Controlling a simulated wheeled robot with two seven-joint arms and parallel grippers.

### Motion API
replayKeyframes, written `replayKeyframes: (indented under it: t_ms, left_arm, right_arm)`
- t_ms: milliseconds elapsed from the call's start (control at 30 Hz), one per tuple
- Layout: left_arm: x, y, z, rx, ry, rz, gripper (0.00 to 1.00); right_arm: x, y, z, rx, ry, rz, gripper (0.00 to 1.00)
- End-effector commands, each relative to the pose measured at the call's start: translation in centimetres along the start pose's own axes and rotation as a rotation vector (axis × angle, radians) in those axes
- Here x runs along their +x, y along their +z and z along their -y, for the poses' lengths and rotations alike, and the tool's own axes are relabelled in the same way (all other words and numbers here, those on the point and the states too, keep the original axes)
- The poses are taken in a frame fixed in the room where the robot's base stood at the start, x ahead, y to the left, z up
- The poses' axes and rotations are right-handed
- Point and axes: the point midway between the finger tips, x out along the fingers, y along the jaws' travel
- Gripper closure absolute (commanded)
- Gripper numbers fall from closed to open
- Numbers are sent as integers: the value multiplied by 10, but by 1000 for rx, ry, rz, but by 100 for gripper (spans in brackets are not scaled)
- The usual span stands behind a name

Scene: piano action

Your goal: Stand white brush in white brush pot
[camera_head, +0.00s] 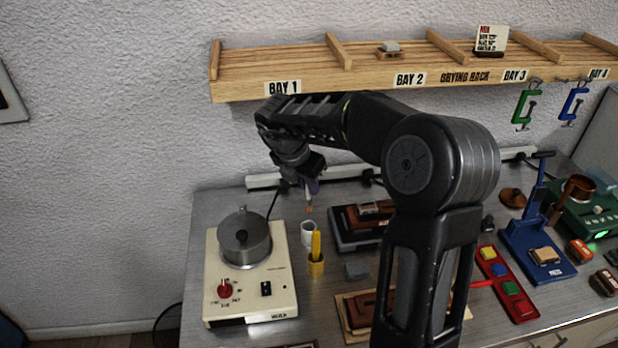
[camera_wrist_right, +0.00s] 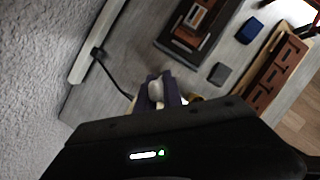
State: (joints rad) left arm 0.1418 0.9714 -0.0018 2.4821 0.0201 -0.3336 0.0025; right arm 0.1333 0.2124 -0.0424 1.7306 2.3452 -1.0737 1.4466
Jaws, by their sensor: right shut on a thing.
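My right gripper (camera_head: 311,187) hangs above the white brush pot (camera_head: 308,238) on the bench. In the right wrist view its purple fingers (camera_wrist_right: 160,92) are shut on the white brush (camera_wrist_right: 155,89). Most of the brush is hidden by the gripper in the head view; a small orange-brown tip (camera_head: 309,210) shows below the fingers, just above the pot's mouth. The tip looks apart from the pot, but its exact height over it is hard to tell. My left gripper is not in view.
A yellow brush (camera_head: 316,243) stands in a yellow pot (camera_head: 316,266) right in front of the white pot. A cream hot plate with a metal pot (camera_head: 244,238) is at left. A grey block (camera_head: 357,270) lies to the right. A wooden drying rack (camera_head: 350,80) hangs above.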

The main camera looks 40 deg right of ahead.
Motion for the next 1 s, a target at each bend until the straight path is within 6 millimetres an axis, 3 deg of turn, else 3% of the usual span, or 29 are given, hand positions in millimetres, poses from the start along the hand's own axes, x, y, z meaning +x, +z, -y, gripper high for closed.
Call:
replayKeyframes:
  t_ms: [367,1000]
  left_arm:
    - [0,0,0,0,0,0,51]
    - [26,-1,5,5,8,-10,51]
  right_arm:
    - [31,-14,0,-2,-1,-1,100]
    - [78,-33,0,-1,-1,0,100]
